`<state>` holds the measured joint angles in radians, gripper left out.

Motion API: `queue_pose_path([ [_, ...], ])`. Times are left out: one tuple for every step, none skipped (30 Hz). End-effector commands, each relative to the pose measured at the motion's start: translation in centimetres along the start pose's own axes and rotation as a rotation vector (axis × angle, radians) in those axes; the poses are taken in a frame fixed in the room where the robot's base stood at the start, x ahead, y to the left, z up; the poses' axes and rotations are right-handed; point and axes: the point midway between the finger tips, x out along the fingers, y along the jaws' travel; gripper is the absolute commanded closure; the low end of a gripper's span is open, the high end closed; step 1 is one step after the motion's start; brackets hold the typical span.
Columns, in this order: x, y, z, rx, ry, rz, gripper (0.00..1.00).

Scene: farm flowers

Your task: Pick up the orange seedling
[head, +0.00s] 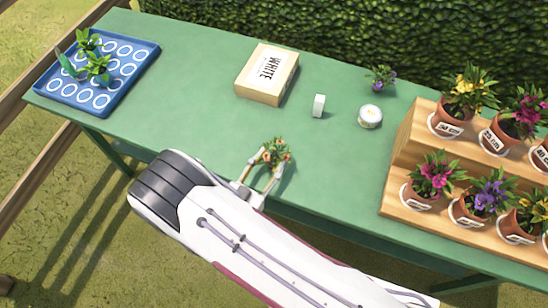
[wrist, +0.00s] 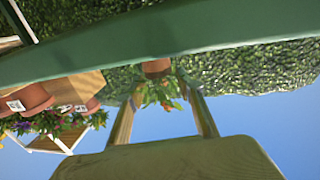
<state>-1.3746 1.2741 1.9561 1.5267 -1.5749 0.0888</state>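The orange seedling (head: 276,150), leafy green with small orange blooms, is near the front edge of the green table (head: 200,100). In the wrist view, which is upside down, its leaves (wrist: 160,92) and brown root plug (wrist: 156,67) show, the plug meeting the table. My gripper (head: 270,158) is open, with one finger on either side of the seedling. The fingers (wrist: 160,85) are spread around it in the wrist view. Whether either finger touches the leaves I cannot tell.
A blue tray (head: 70,100) with green seedlings is at the far left. A wooden box marked WHITE (head: 247,88), a white block (head: 318,106), a round white-topped container (head: 370,116) and a purple seedling (head: 381,78) stand behind. A wooden stepped stand (head: 405,150) with potted flowers is right.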

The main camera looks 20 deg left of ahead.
Motion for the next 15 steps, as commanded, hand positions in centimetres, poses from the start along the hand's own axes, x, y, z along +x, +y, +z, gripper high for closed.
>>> queue_pose_path([
  [0.5,0.1,0.0,0.000,0.000,0.003,0.64],
  [0.8,0.0,0.0,0.000,0.000,0.002,0.64],
  [1.1,0.0,0.0,0.000,0.000,0.002,0.64],
  [1.3,0.0,0.0,0.000,0.000,0.002,0.64],
  [1.5,0.0,0.0,0.000,0.000,0.002,0.64],
  [1.7,0.0,0.0,0.000,0.000,0.001,0.64],
  [1.8,0.0,0.0,0.000,0.000,0.000,0.64],
  [1.9,0.0,0.0,0.000,0.000,0.000,0.64],
  [2.0,0.0,0.0,0.000,0.000,-0.001,0.64],
  [2.0,0.0,0.0,0.000,0.000,-0.001,0.64],
  [2.0,0.0,0.0,0.000,0.000,-0.001,0.64],
  [2.0,0.0,0.0,0.000,0.000,-0.001,0.64],
  [2.0,0.0,0.0,0.000,0.000,-0.001,0.64],
  [2.0,0.0,0.0,0.000,0.000,-0.001,0.64],
  [2.0,0.0,0.0,0.000,0.000,-0.001,0.64],
])
